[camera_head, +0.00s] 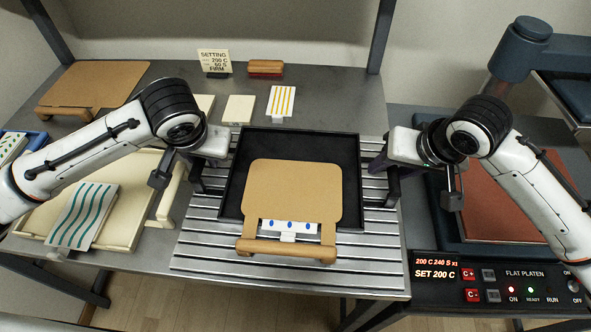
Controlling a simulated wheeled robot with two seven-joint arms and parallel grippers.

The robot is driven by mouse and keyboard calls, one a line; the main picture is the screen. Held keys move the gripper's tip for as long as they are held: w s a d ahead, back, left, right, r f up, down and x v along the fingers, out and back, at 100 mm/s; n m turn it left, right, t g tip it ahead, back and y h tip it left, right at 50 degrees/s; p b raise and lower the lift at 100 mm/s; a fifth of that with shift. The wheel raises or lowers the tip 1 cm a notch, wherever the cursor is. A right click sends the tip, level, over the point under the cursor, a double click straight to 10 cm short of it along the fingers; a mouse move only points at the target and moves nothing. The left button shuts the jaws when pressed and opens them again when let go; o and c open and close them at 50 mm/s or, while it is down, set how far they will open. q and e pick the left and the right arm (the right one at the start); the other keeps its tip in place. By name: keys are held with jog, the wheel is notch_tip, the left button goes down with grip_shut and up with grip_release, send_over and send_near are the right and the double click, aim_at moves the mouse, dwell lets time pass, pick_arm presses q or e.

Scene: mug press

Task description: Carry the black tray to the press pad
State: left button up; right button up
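The black tray (352,147) lies on the slatted metal rack in the middle. A tan board (296,185) with a wooden front handle rests in it and overhangs its front edge. A white strip with blue dots (288,226) lies at the board's front. The reddish-brown press pad (500,205) is on the right, partly hidden by my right arm. My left gripper (212,168) is beside the tray's left edge. My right gripper (385,178) is beside its right edge, between tray and press. Finger opening and contact with the tray are unclear for both.
The press control panel (500,284) is at the front right, with the upper platen (568,95) raised behind. A cream tray (150,215) with a green-striped sheet (82,215) is at left.

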pick_arm(q)
jog(key=shift+c, duration=0.4)
pick_arm(e)
jog(key=shift+c, duration=0.5)
pick_arm(q)
jog(key=c, duration=0.4)
pick_arm(e)
jog(key=c, duration=0.4)
pick_arm(q)
grip_shut()
pick_arm(e)
grip_shut()
pick_arm(q)
jog(key=shift+r, duration=0.2)
pick_arm(e)
jog(key=shift+r, duration=0.25)
